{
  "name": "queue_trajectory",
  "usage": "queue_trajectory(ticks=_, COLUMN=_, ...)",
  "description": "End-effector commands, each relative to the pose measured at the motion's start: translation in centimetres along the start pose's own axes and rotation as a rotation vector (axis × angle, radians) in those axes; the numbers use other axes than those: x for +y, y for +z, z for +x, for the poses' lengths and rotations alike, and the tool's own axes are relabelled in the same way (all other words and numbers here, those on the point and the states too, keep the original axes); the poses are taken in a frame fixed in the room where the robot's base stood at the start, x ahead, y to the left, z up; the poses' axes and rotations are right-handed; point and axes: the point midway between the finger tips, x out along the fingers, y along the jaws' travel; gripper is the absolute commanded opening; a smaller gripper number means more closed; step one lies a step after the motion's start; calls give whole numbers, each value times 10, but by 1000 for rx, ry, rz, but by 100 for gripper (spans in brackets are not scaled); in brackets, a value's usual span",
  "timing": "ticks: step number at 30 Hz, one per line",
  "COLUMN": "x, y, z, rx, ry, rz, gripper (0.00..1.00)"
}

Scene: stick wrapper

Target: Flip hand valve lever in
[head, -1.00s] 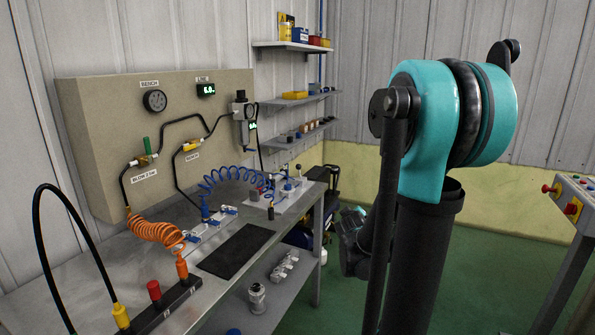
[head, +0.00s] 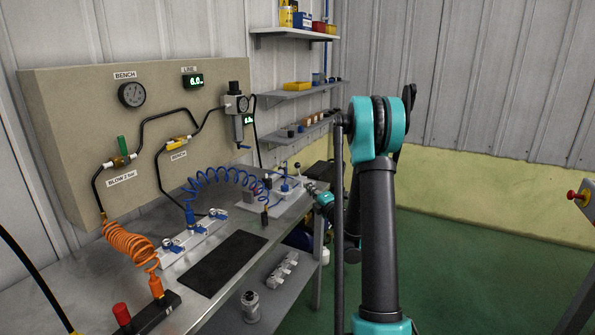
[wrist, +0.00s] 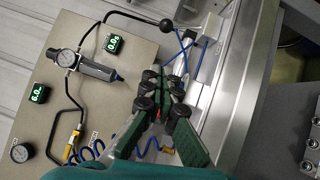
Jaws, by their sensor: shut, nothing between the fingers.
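The hand valve (head: 287,188) stands on a pale base plate at the far right end of the bench, with blue tubing and a thin upright lever topped by a dark knob (head: 297,165). In the wrist view a black ball knob (wrist: 166,25) shows near the top, with the valve's pale block (wrist: 208,25) to its right. My gripper (wrist: 177,78) is shut and empty, its fingertips pointing toward the valve and blue tubes. The fingers hide part of the valve, and I cannot tell whether they touch it. In the head view my gripper (head: 312,188) is small, just right of the valve.
The bench (head: 95,275) carries a black mat (head: 222,262), a coiled orange hose (head: 130,245) and a coiled blue hose (head: 230,172). A beige panel (head: 70,130) with gauges stands behind. Shelves (head: 285,95) hang at the back wall. Green floor is clear at the right.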

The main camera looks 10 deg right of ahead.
Motion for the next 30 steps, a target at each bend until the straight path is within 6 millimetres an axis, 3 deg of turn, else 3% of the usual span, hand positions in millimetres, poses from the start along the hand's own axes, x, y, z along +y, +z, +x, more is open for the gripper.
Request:
queue_trajectory(ticks=17, x=-5, y=-4, z=8, rx=24, ry=-1, rz=-19, gripper=0)
queue_trajectory(ticks=30, x=-5, y=-6, z=85, rx=24, ry=-1, rz=-18, gripper=0)
